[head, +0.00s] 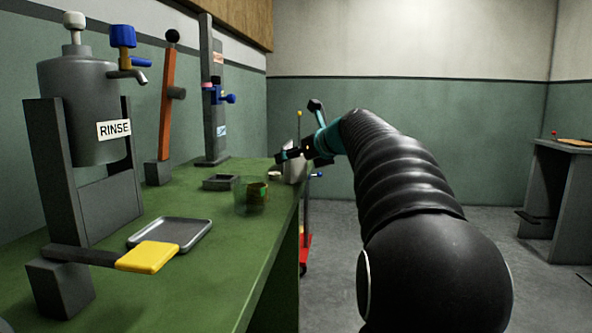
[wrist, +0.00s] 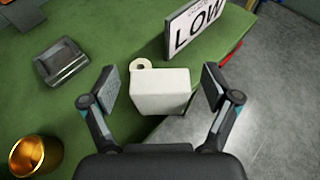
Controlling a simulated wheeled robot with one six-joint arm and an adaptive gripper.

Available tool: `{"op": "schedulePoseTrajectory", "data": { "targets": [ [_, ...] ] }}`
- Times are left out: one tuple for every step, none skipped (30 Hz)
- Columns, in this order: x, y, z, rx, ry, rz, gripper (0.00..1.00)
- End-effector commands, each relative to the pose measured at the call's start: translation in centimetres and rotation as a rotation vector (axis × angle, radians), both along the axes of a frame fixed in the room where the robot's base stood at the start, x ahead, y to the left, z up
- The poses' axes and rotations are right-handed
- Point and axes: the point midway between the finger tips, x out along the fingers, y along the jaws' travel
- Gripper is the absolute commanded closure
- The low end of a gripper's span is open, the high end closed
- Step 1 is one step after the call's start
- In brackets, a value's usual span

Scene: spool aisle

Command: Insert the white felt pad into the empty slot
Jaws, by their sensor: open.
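A white block (wrist: 160,92), which looks like the white felt pad, stands near the edge of the green bench between the fingers of my gripper (wrist: 160,86). The gripper is open, with a gap on both sides of the block. In the head view my gripper (head: 305,152) is at the far end of the bench, and the block there is partly hidden. A small white ring-shaped roll (wrist: 142,66) sits against the block's far left corner. I cannot make out an empty slot for certain in either view.
A sign reading LOW (wrist: 196,27) stands just beyond the block. A dark grey square tray (wrist: 62,64) lies to the left, and a gold cup (wrist: 34,157) at lower left. A RINSE tank (head: 80,110), metal tray (head: 170,234) and yellow pad (head: 148,257) are nearer on the bench.

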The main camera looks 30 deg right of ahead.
Motion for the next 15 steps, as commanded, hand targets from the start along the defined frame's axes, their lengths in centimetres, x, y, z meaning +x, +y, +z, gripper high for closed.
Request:
{"op": "schedulePoseTrajectory", "data": {
  "targets": [
    [-0.01, -0.01, -0.01, 0.000, 0.000, 0.000, 0.15],
    [-0.01, -0.01, -0.01, 0.000, 0.000, 0.000, 0.22],
    [-0.01, -0.01, -0.01, 0.000, 0.000, 0.000, 0.32],
    [-0.02, -0.01, -0.01, 0.000, 0.000, 0.000, 0.40],
    [-0.03, 0.00, -0.01, 0.000, 0.000, 0.000, 0.47],
    [-0.02, -0.01, -0.01, 0.000, 0.000, 0.000, 0.57],
    [-0.02, -0.01, -0.01, 0.000, 0.000, 0.000, 0.65],
    [-0.02, -0.01, -0.01, 0.000, 0.000, 0.000, 0.72],
    [-0.02, -0.01, -0.01, 0.000, 0.000, 0.000, 0.75],
    [-0.02, -0.01, -0.01, 0.000, 0.000, 0.000, 0.75],
    [-0.03, -0.01, 0.00, 0.000, 0.000, 0.000, 0.80],
    [-0.03, -0.01, 0.00, 0.000, 0.000, 0.000, 0.80],
    [-0.03, -0.01, 0.00, 0.000, 0.000, 0.000, 0.80],
    [-0.03, -0.02, 0.00, 0.000, 0.000, 0.000, 0.80],
    [-0.03, -0.01, -0.01, 0.000, 0.000, 0.000, 0.80]
  ]
}}
